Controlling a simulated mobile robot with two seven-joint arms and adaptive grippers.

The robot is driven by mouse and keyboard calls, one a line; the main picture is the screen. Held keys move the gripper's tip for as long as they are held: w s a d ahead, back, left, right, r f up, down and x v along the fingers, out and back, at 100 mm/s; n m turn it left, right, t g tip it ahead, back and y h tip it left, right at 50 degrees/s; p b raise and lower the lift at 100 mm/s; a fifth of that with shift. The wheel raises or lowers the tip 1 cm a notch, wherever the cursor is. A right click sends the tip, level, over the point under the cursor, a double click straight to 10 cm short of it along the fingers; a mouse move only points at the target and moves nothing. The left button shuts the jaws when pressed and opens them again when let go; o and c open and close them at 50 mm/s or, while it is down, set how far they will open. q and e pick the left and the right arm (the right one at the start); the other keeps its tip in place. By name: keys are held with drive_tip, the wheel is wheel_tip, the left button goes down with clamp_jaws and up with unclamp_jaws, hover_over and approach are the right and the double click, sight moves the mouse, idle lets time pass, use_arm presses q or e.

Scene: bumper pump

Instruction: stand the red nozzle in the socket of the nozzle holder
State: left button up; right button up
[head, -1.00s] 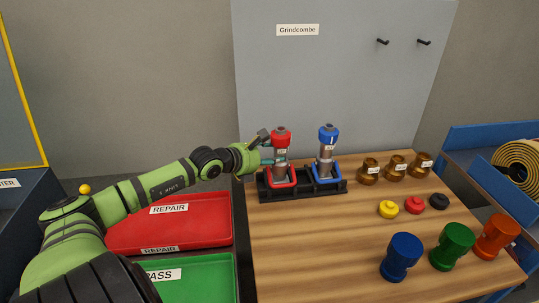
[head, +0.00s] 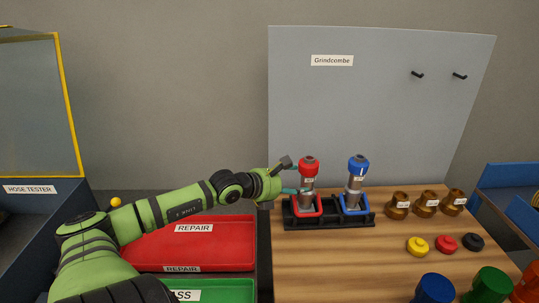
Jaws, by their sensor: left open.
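The red nozzle (head: 308,182) has a red top and a grey body. It stands upright in the red-rimmed socket (head: 298,213) of the black nozzle holder (head: 330,221), at the left of the wooden table. My left gripper (head: 290,177) is just left of the nozzle, with its fingers spread and pointing towards it. It is open; whether a finger touches the nozzle I cannot tell. The nozzle's foot is partly hidden by the socket rim. My right gripper is out of view.
A blue nozzle (head: 356,182) stands in the blue-rimmed socket beside it. Brass fittings (head: 426,203) and coloured caps (head: 446,242) are to the right. A red repair tray (head: 215,243) lies left of the table (head: 340,270). A grey panel (head: 400,120) rises behind.

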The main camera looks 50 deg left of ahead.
use_arm(q)
drive_tip(key=v, duration=0.9)
drive_tip(key=shift+s, duration=0.3)
